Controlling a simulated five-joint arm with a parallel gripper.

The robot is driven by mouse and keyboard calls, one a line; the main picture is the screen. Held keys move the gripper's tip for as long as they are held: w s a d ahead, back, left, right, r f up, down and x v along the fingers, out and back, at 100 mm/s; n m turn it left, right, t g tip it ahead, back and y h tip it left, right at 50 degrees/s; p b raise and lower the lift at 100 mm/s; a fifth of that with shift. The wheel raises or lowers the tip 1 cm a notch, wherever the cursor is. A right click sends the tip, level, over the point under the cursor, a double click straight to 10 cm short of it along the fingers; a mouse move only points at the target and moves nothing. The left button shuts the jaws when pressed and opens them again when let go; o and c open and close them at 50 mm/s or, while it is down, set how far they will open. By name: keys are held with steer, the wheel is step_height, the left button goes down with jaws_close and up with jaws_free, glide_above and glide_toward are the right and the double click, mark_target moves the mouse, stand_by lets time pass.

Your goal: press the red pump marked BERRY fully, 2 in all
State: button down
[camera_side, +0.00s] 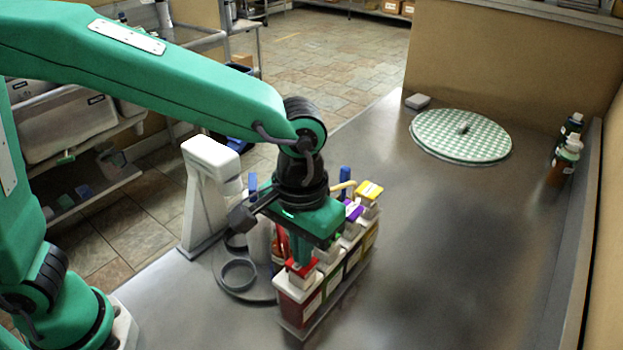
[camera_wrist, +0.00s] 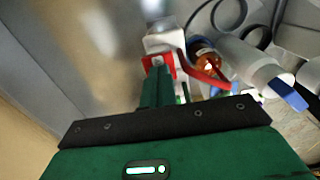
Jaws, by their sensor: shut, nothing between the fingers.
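The red pump (camera_side: 303,268) sits on the nearest bucket (camera_side: 297,306) of a row, which has red contents and a white label too small to read. My gripper (camera_side: 300,252) is shut and empty, pointing down with its fingertips at the red pump head. I cannot tell whether they touch it or how far the pump is down. In the wrist view the shut fingers (camera_wrist: 158,84) end at the red pump (camera_wrist: 160,60), whose red spout (camera_wrist: 204,76) reaches right. The fingers hide part of the head.
Behind it stand buckets with a purple pump (camera_side: 354,211) and a yellow pump (camera_side: 369,190). A white stand (camera_side: 207,190) and a grey ring (camera_side: 238,274) are to the left.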

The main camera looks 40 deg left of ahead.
steer(key=shift+f, duration=0.45)
steer(key=shift+r, duration=1.85)
steer(key=shift+r, duration=0.15)
steer(key=shift+r, duration=2.85)
steer(key=s+a+f+t, duration=0.1)
steer(key=s+a+t, duration=0.1)
steer(key=a, duration=1)
steer(key=s+a+t, duration=0.3)
steer(key=s+a, duration=0.2)
steer(key=a, duration=0.8)
steer(key=shift+a+f+t, duration=0.3)
steer(key=shift+f, duration=0.05)
